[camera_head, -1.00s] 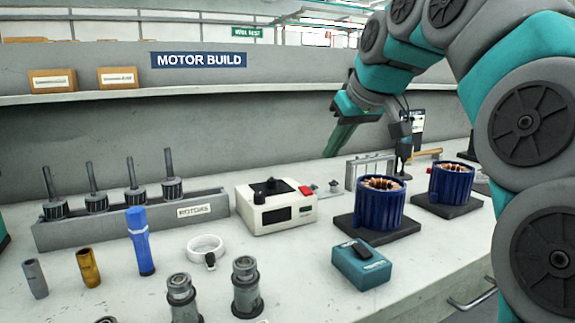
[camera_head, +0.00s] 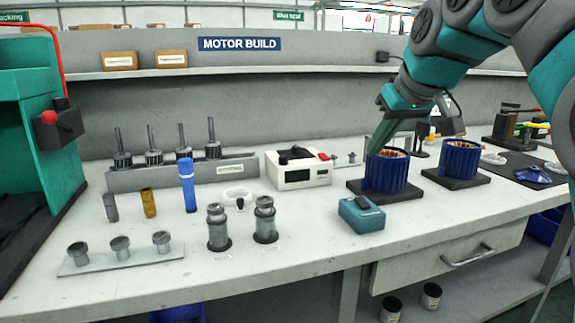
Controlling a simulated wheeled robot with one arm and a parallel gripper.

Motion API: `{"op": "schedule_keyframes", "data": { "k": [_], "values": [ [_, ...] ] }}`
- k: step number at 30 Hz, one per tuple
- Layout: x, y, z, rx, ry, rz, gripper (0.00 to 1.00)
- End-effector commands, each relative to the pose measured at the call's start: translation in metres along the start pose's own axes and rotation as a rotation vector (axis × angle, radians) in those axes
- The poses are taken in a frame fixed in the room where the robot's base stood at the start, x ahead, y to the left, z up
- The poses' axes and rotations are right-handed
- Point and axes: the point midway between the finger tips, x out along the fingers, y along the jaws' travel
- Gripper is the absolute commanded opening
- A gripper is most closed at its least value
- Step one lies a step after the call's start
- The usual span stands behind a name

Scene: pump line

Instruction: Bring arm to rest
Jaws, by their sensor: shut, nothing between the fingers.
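My arm reaches in from the upper right and bends down at the wrist. My gripper (camera_head: 377,142) points down, shut and empty, with its green fingers close together. In the picture its tips overlap the back of the nearer blue motor housing (camera_head: 386,172); the gap between them cannot be told. The housing has copper windings and stands on a dark base plate.
A second blue housing (camera_head: 459,160) stands to the right. A teal box (camera_head: 362,214), a white tester (camera_head: 298,171), a rotor rack (camera_head: 185,174) and a blue torch-like tool (camera_head: 187,186) share the bench. A teal press (camera_head: 40,150) stands left.

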Motion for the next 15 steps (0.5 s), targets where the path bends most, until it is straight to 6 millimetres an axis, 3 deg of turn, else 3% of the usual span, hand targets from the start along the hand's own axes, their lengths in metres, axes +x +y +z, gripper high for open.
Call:
{"op": "schedule_keyframes", "data": {
  "k": [10, 15],
  "values": [
    [0.025, -0.022, 0.043, 0.014, -0.097, -0.009, 0.00],
    [0.046, -0.039, 0.086, 0.032, -0.186, -0.014, 0.00]
  ]
}}
